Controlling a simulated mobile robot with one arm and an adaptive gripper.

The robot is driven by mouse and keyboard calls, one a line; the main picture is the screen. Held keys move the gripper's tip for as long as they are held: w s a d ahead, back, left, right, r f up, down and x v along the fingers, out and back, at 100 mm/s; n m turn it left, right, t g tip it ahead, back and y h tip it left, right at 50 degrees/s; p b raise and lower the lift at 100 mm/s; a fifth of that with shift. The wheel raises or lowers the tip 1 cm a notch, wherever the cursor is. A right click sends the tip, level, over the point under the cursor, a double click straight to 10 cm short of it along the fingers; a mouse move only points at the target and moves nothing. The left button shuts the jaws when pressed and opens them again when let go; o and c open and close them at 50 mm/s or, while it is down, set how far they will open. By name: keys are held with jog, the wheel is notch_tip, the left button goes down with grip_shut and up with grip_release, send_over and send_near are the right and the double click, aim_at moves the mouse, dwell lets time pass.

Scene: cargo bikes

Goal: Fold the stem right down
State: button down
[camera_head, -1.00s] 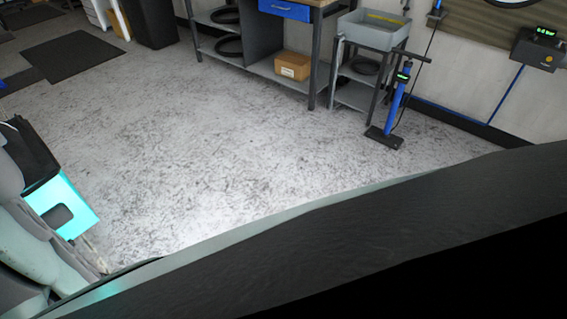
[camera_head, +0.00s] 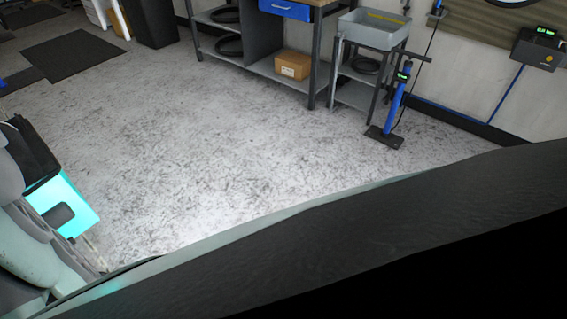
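I cannot make out the stem in this view. A large dark surface with a pale green-grey edge (camera_head: 300,222) fills the lower right foreground; it may be part of a cargo bike, but I cannot tell. At the left edge, grey and pale green rounded parts, probably my arm links, sit beside a bright turquoise piece (camera_head: 80,205) with a dark opening and a black part above it. I cannot tell what the turquoise piece belongs to. My gripper's fingers are not in view.
Speckled floor (camera_head: 200,150) lies clear in the middle. At the back stand a workbench with a cardboard box (camera_head: 292,65) on its shelf, a grey basin (camera_head: 374,30) on a stand and a blue floor pump (camera_head: 394,108). Dark mats (camera_head: 75,56) lie at upper left.

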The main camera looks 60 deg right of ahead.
jog(key=shift+w+d, duration=0.25)
jog(key=shift+d, duration=0.1)
jog(key=c, duration=1.3)
grip_release()
jog(key=shift+c, duration=0.2)
jog(key=o, duration=0.5)
jog(key=shift+s+d, duration=0.1)
jog(key=shift+d, duration=0.1)
jog(key=shift+c, duration=0.2)
jog(key=o, duration=0.4)
jog(key=shift+s+a+f, duration=0.1)
jog(key=shift+a, duration=0.05)
jog(key=shift+o, duration=0.2)
jog(key=shift+s, duration=0.15)
jog(key=shift+s+r, duration=0.3)
jog(key=shift+s, duration=0.05)
jog(key=v, duration=0.6)
jog(key=shift+s, duration=0.2)
